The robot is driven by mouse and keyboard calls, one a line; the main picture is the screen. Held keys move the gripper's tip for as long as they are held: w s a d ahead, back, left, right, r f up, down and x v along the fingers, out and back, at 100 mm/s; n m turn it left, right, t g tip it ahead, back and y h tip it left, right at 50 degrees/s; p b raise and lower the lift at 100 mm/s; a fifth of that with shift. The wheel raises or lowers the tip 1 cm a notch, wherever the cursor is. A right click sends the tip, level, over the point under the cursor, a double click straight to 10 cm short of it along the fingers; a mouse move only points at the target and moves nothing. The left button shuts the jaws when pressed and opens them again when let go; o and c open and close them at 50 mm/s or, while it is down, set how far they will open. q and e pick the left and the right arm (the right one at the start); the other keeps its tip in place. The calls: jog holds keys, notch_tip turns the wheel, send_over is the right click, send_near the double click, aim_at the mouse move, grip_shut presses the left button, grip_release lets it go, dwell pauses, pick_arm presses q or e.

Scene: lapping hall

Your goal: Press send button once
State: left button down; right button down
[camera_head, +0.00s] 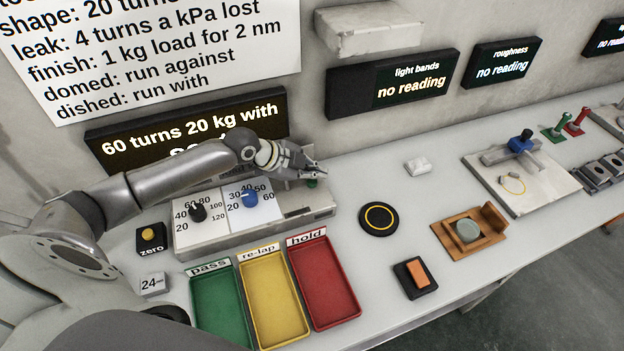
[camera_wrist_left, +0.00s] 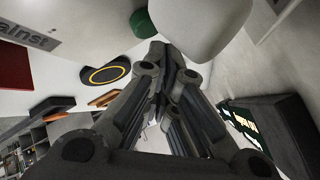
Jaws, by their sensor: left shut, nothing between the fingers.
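A control box (camera_head: 290,217) on the bench carries a black knob (camera_head: 197,211) and a blue knob (camera_head: 250,198) on white number dials. At its right end a green button (camera_head: 312,183) shows just under my left gripper, mostly covered; no send label is readable. My left gripper (camera_head: 318,172) is shut and empty, its fingertips over that end of the box. I cannot tell whether they touch the button. In the left wrist view the shut fingers (camera_wrist_left: 168,55) show near a round green thing (camera_wrist_left: 142,22), probably the button. My right gripper is not in view.
In front are green (camera_head: 216,310), yellow (camera_head: 272,300) and red (camera_head: 325,285) trays. A yellow zero button (camera_head: 149,235) sits left of the box. A black disc with a yellow ring (camera_head: 379,218) lies to its right. A dark display (camera_head: 190,130) hangs behind my arm, partly hidden.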

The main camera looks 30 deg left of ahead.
aim_at(314, 184)
pick_arm(q)
jog(key=shift+r, duration=0.1)
notch_tip(314, 184, up, 5)
jog(key=p, duration=0.4)
dwell(0.7)
